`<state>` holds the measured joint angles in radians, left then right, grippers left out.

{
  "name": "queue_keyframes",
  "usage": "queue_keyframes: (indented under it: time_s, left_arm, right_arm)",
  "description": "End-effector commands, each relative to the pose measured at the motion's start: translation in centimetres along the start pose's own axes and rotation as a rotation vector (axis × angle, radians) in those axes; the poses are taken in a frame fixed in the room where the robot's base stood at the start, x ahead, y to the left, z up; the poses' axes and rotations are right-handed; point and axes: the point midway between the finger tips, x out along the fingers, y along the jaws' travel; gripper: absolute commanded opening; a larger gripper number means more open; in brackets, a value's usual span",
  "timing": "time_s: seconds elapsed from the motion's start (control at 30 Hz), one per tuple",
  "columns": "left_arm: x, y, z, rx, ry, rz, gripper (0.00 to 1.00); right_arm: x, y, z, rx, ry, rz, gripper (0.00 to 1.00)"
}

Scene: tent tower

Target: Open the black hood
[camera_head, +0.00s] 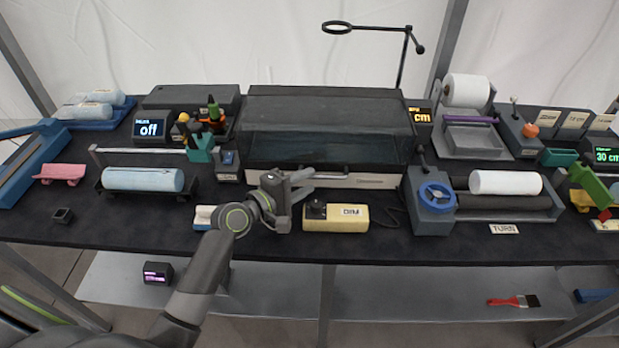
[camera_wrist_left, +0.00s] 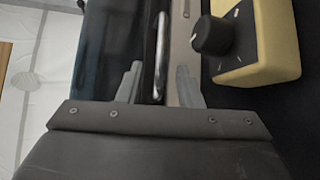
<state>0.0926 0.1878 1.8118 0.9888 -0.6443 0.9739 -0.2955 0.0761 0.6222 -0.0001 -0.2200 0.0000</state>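The black hood (camera_head: 325,130) is a dark, glossy cover sitting down on a pale-fronted machine (camera_head: 370,181) at the middle of the table. In the left wrist view its dark surface (camera_wrist_left: 110,45) lies to the left, with a shiny bar handle (camera_wrist_left: 160,50) along its front edge. My left gripper (camera_head: 308,183) is at the front of the machine, near the left part of the handle. In the left wrist view its two fingers (camera_wrist_left: 158,85) are apart, with the handle between them in the picture. I cannot tell whether they touch it. My right gripper is out of view.
A yellow box with a black knob (camera_head: 335,217) stands just in front of the machine, close to my left gripper. A blue-wheeled roller unit (camera_head: 436,196) stands to the right. A blue roll (camera_head: 143,179) lies to the left. A thin ring stand (camera_head: 405,55) rises behind.

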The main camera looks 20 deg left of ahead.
Motion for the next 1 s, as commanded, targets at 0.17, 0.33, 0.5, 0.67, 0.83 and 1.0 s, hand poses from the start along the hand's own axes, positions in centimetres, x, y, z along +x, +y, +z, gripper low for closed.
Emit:
queue_keyframes:
  time_s: [0.17, 0.33, 0.5, 0.67, 0.83, 1.0]
  left_arm:
    - [1.6, 0.0, 0.0, 0.000, 0.000, -0.001, 0.32]
    - [1.9, 0.0, 0.0, 0.002, 0.000, -0.001, 0.32]
    - [1.9, 0.0, 0.0, 0.001, 0.000, 0.000, 0.32]
    - [1.9, 0.0, 0.0, 0.001, 0.000, -0.001, 0.13]
    - [1.9, 0.0, 0.0, 0.001, 0.000, -0.001, 0.00]
    - [1.9, -0.1, 0.0, 0.001, 0.000, -0.001, 0.00]
  right_arm:
    - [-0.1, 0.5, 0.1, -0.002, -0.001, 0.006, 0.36]
    - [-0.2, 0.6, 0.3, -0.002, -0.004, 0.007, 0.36]
    - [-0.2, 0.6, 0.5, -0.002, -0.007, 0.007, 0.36]
    - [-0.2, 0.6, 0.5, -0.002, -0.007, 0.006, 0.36]
    - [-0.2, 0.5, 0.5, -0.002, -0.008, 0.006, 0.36]
    - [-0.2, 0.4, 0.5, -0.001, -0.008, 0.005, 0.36]
